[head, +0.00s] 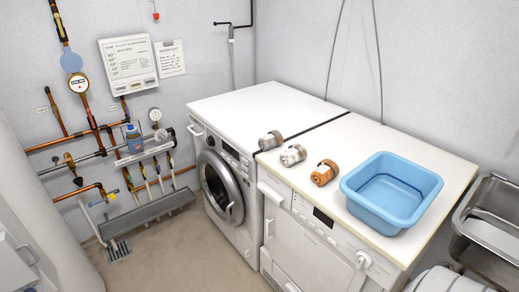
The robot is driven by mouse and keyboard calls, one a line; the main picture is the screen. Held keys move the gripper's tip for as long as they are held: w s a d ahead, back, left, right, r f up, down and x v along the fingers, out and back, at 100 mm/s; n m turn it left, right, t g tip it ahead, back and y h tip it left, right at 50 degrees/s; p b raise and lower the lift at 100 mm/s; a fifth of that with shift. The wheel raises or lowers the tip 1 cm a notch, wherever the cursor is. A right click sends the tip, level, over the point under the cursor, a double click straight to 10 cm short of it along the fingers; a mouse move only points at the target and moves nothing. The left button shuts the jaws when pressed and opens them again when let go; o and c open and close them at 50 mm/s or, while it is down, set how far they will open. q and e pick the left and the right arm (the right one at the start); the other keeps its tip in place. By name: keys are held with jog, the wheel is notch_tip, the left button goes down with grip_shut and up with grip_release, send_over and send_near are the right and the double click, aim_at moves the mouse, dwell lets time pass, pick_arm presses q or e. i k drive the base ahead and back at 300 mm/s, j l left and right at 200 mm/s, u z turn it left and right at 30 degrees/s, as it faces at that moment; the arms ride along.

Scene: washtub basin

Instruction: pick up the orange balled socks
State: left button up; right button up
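The orange balled socks (324,173) lie on the cream top of the right-hand machine, close to its front edge and left of the blue basin. A white-grey sock ball (293,155) lies to their left, and a brownish-grey sock ball (270,141) lies further left. The three balls sit apart in a slanting row. Neither of my grippers shows in the head view.
The blue washtub basin (391,192) stands on the cream machine top (440,158). A white washing machine (262,102) with a clear top stands to the left. A steel sink (492,218) is at the right edge. Pipes and gauges line the left wall.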

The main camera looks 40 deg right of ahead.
aim_at(321, 175)
jog(key=i+z, duration=0.25)
jog(key=i, duration=0.2)
jog(key=i+j+z, duration=0.25)
jog(key=i, duration=0.15)
jog(key=i+j+z, duration=0.2)
jog(key=i, duration=0.25)
